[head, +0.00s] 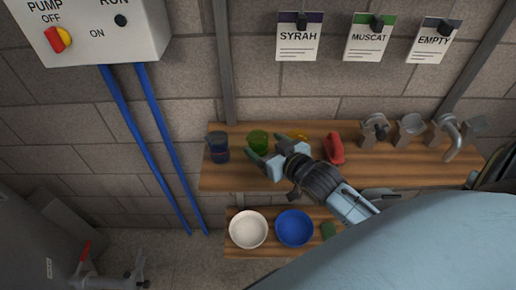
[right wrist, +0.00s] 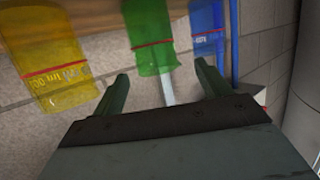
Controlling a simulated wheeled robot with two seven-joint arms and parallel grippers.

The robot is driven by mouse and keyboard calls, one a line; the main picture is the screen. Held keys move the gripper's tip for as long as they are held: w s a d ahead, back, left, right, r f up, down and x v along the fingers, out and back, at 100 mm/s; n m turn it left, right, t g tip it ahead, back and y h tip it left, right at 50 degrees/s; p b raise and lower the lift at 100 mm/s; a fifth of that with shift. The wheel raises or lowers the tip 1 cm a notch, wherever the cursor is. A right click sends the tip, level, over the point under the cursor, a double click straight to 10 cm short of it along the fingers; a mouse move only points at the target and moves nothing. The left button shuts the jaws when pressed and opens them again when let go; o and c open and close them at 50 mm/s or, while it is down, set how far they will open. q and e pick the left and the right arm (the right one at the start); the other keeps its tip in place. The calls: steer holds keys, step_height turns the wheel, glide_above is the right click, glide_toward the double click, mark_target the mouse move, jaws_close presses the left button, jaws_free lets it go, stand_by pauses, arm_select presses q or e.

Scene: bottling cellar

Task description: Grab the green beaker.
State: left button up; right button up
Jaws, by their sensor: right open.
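The green beaker (head: 258,141) stands on the upper wooden shelf, between a dark blue beaker (head: 219,147) and a yellow one (head: 299,138) partly hidden by my gripper. My right gripper (head: 266,157) is open just in front of the green beaker, with its fingers pointing toward it. In the right wrist view the green beaker (right wrist: 148,35) shows beyond the space between the two open fingers (right wrist: 163,88). The yellow beaker (right wrist: 55,60) is at the left and the blue beaker (right wrist: 206,35) at the right. My left gripper is not in view.
A red object (head: 335,149) and several metal fittings (head: 411,126) are farther right on the upper shelf (head: 225,180). A lower shelf (head: 268,253) holds a white bowl (head: 248,229) and a blue bowl (head: 294,228). Blue pipes (head: 150,150) run down the wall at the left.

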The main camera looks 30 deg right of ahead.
mark_target(253, 136)
steer(key=shift+d+x, duration=0.1)
steer(key=shift+x, duration=1.6)
steer(key=shift+d+x, duration=0.15)
steer(key=shift+x, duration=1.55)
steer(key=shift+f, duration=0.1)
steer(key=shift+c, duration=0.2)
steer(key=c, duration=1)
